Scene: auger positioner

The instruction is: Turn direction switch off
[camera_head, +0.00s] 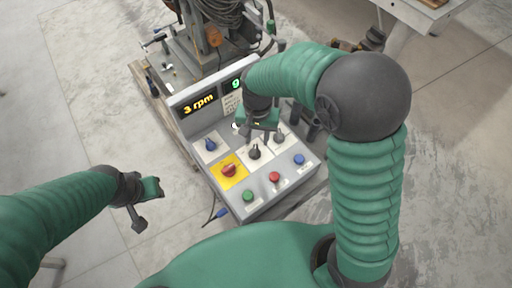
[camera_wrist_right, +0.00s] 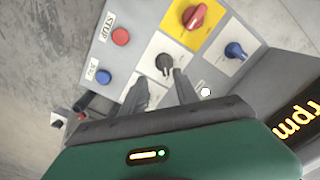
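The grey control box (camera_head: 224,192) carries several knobs and buttons; its small labels do not clearly show which knob is the direction switch. A black knob on a white plate (camera_head: 254,152) is in the middle of the panel; it also shows in the right wrist view (camera_wrist_right: 164,64). My right gripper (camera_head: 265,135) is over the panel's upper part, fingers apart, pointing at this knob. In the right wrist view its fingertips (camera_wrist_right: 160,78) lie either side of the knob's near end; contact cannot be told. My left gripper (camera_head: 146,203) hangs left of the box, away from it.
The display (camera_head: 200,104) reads 3 rpm. Machinery stands behind; floor at left is clear.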

